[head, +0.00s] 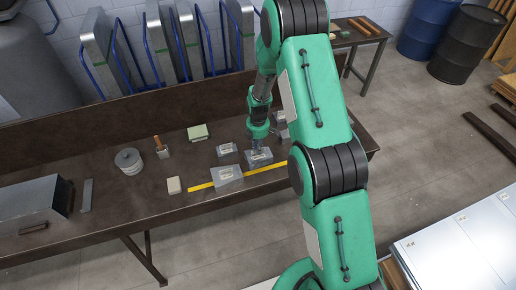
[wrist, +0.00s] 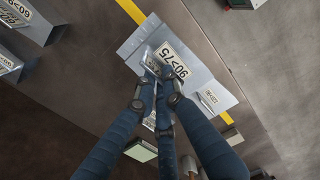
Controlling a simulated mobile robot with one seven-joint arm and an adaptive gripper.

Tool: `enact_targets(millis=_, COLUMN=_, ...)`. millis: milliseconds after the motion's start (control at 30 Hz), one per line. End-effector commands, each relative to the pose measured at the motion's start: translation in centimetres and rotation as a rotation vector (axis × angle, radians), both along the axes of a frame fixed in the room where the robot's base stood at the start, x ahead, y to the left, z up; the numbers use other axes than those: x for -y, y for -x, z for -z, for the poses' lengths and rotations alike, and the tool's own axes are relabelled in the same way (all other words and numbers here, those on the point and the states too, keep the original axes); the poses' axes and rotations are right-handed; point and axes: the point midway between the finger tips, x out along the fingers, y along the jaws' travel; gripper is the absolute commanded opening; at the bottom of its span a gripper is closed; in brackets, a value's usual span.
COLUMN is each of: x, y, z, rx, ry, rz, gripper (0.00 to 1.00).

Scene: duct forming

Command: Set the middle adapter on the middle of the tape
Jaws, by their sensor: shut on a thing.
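My gripper (head: 258,149) is shut on a grey sheet-metal adapter (head: 262,158) labelled 90>75, which shows closely in the wrist view (wrist: 182,66). The held adapter is over the yellow tape (head: 270,168), which emerges on both sides of the adapters in the wrist view (wrist: 133,11). Whether it rests on the table or hangs just above it, I cannot tell. The fingers hide part of the held adapter.
Another labelled adapter (head: 227,149) stands behind the tape. More grey pieces (head: 280,117) are partly hidden by my arm. A green-topped block (head: 198,132), a pale block (head: 174,186), a grey cylinder (head: 129,161) and a grey box (head: 38,203) stand farther left on the dark table (head: 110,220).

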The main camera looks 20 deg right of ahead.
Motion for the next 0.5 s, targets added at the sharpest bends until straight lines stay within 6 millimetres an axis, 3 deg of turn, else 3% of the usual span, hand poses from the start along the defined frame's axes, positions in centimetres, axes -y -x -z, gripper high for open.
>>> enact_targets(millis=500, x=0.0, y=0.1, z=4.5, rx=-0.001, ry=0.000, rz=0.000, gripper=0.00)
